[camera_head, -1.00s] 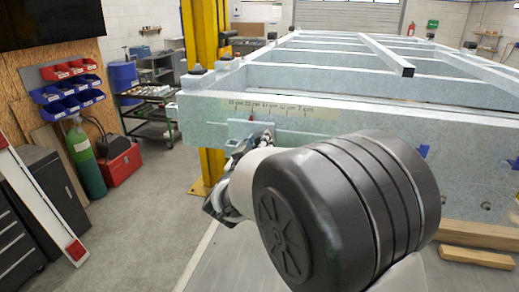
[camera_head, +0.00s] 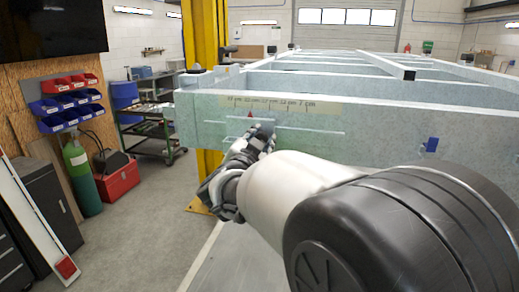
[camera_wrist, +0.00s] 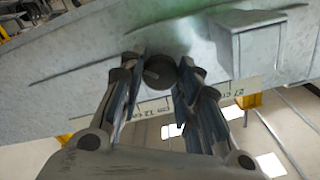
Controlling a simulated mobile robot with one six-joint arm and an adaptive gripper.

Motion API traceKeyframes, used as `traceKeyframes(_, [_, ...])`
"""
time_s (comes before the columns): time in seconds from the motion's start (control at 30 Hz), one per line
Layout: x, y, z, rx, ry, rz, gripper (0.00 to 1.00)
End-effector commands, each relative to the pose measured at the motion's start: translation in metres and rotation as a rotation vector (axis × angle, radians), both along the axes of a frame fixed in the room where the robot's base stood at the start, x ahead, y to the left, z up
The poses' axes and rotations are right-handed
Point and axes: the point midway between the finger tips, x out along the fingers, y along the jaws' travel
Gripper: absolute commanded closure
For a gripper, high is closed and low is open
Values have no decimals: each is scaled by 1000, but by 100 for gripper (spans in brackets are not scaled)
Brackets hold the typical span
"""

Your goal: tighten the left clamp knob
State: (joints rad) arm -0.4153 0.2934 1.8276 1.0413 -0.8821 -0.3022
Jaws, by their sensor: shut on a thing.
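The clamp knob is a dark round knob (camera_wrist: 160,72) on the face of the grey-green trailer beam, seen in the wrist view. My gripper (camera_wrist: 161,78) has one finger on each side of it and is shut on it. In the head view my gripper (camera_head: 264,136) is at the front face of the beam (camera_head: 385,118), toward its left end, below a strip of printed scale marks. My gripper and arm hide the knob there.
The trailer frame's cross-members stretch back behind the beam. A yellow post (camera_head: 203,45) stands behind its left end. A blue piece (camera_head: 430,145) is on the beam to the right. A green cart (camera_head: 150,125), red toolbox (camera_head: 118,180) and green cylinder (camera_head: 80,178) stand left; floor between is clear.

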Motion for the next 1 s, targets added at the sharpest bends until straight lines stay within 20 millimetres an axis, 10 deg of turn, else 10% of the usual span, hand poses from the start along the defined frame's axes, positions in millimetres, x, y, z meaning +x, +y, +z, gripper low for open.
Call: traceKeyframes(1.0, [0, -1, -3, 790, -258, 0, 93])
